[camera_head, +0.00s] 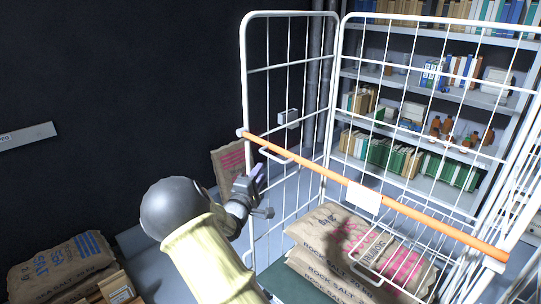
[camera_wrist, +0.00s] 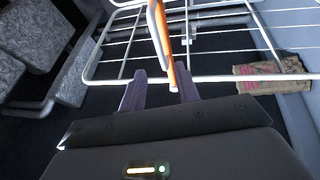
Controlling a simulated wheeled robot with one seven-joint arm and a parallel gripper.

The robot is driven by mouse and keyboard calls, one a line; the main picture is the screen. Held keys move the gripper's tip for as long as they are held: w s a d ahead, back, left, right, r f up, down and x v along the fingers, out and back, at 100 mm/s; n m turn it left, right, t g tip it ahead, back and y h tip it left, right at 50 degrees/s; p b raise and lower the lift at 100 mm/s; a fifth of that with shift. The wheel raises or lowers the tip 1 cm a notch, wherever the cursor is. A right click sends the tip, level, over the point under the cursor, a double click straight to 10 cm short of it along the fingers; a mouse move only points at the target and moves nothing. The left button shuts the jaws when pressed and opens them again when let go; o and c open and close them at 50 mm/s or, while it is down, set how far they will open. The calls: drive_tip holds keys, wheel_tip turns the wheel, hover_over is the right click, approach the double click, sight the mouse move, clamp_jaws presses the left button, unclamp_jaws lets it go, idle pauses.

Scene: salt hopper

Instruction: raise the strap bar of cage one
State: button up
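The strap bar (camera_head: 310,168) is a long orange bar with a white label. It slants across the open front of the white wire cage (camera_head: 243,60), from its left post down to the lower right. My gripper (camera_head: 256,177) is just below the bar's left part, beside the left post. In the wrist view the two dark fingers of my gripper (camera_wrist: 162,88) stand apart. The orange bar (camera_wrist: 171,72) shows in the gap between them, closer to the right finger. I cannot tell whether it touches that finger. A white cage rail (camera_wrist: 225,78) crosses just past the fingertips.
Rock salt sacks (camera_head: 345,245) lie stacked inside the cage. Another sack (camera_head: 228,160) leans by the wall behind the left post. More sacks (camera_head: 62,268) lie at the lower left. Loaded shelves (camera_head: 425,95) stand behind the cage, and a small wall sign (camera_head: 25,136) is at the left.

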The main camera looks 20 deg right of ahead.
sight(271, 156)
drive_tip(key=p+x, duration=0.2)
drive_tip(key=x, duration=0.8)
clamp_jaws()
